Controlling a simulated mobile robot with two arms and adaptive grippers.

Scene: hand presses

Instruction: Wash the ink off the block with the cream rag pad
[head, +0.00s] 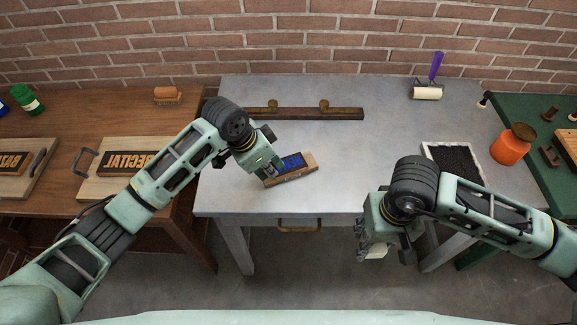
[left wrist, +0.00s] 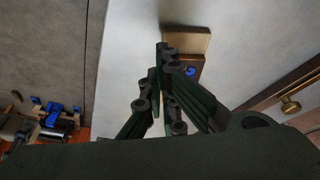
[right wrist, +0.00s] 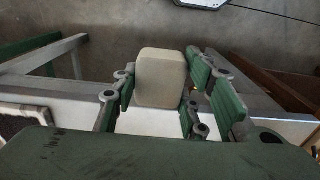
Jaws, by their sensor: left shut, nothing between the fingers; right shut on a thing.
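The block (head: 302,167) lies on the grey metal table, a wooden piece with blue ink on its dark upper face. It also shows in the left wrist view (left wrist: 188,42), partly hidden behind the fingers. My left gripper (head: 269,173) is shut and empty, at the block's left end; I cannot tell whether it touches it. My right gripper (right wrist: 158,100) is shut on the cream rag pad (right wrist: 160,76) and holds it in front of the table's front edge, over the floor. In the head view the pad (head: 376,252) shows only in part below the gripper.
A bar with brass knobs (head: 345,114) lies behind the block on the grey table (head: 240,190). A black tray (head: 455,163), an orange jar (head: 510,147) and a purple-handled roller (head: 428,92) are at the right. The table between block and tray is mostly clear.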

